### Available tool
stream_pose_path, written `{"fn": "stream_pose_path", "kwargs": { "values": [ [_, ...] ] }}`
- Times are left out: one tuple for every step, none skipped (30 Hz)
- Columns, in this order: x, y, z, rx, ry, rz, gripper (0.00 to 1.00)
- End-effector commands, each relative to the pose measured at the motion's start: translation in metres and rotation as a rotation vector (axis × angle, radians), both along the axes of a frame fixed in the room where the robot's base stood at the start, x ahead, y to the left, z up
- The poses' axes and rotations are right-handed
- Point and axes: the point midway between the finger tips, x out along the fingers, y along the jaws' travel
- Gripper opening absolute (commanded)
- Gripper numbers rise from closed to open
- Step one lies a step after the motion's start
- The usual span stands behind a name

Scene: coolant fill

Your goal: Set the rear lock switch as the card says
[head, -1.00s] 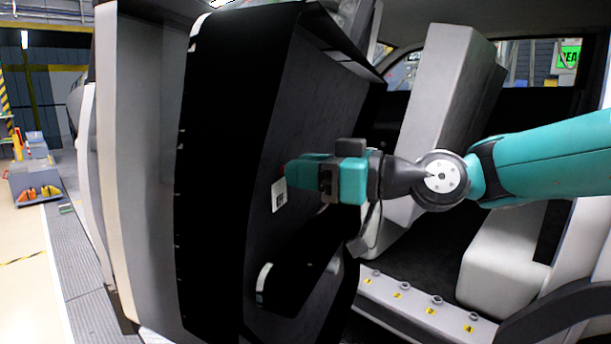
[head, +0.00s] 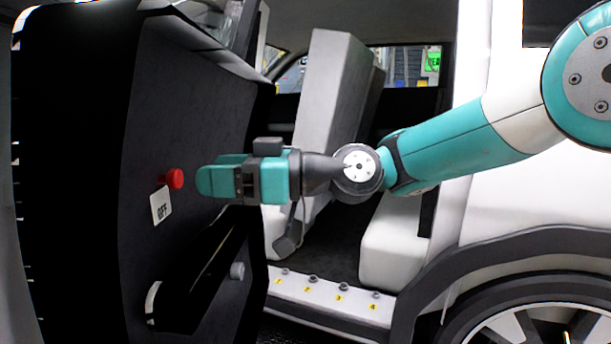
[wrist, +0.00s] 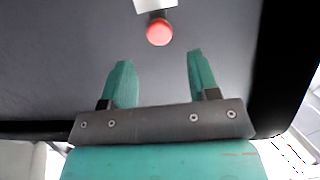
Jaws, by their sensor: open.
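A red round switch (head: 172,179) sticks out from the black inner panel of the open car door. A white card (head: 161,206) reading "OFF" is fixed on the panel just below and left of it. My gripper (head: 207,181) is right of the switch in the head view, pointing at the panel, with a gap between. In the wrist view the red switch (wrist: 159,32) lies beyond the two green fingertips (wrist: 158,62), between their lines. The fingers are apart and empty. A part of the card (wrist: 155,4) shows at the top edge.
The open door (head: 140,120) stands at the left, with an armrest recess (head: 165,300) and a grey knob (head: 237,271) below the switch. The sill (head: 325,292) has several numbered studs. Grey seats (head: 325,100) are behind my arm.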

Motion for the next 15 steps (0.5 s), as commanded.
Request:
{"fn": "stream_pose_path", "kwargs": {
  "values": [
    [0.001,-0.015,-0.001,0.001,0.001,-0.007,0.55],
    [0.001,-0.023,-0.001,0.001,0.001,-0.007,0.55],
    [0.001,-0.034,-0.001,0.000,0.000,-0.007,0.55],
    [0.001,-0.041,-0.001,0.001,0.002,-0.007,0.55],
    [0.001,-0.049,-0.001,0.002,0.001,-0.007,0.55],
    [0.001,-0.060,-0.001,0.000,0.000,-0.007,0.55],
    [0.000,-0.068,0.000,0.002,0.001,-0.007,0.55],
    [0.001,-0.076,0.000,0.002,0.001,-0.008,0.55],
    [0.001,-0.086,-0.001,0.001,0.000,-0.008,0.55],
    [0.000,-0.094,0.000,0.002,0.000,-0.007,0.55],
    [0.000,-0.102,0.000,0.002,0.000,-0.008,0.55],
    [0.000,-0.099,-0.008,0.005,-0.007,-0.001,0.55],
    [0.001,-0.099,-0.009,0.006,-0.007,0.000,0.55],
    [0.002,-0.100,-0.009,0.007,-0.007,0.001,0.55],
    [0.003,-0.102,-0.009,0.009,-0.007,0.001,0.55]
  ]
}}
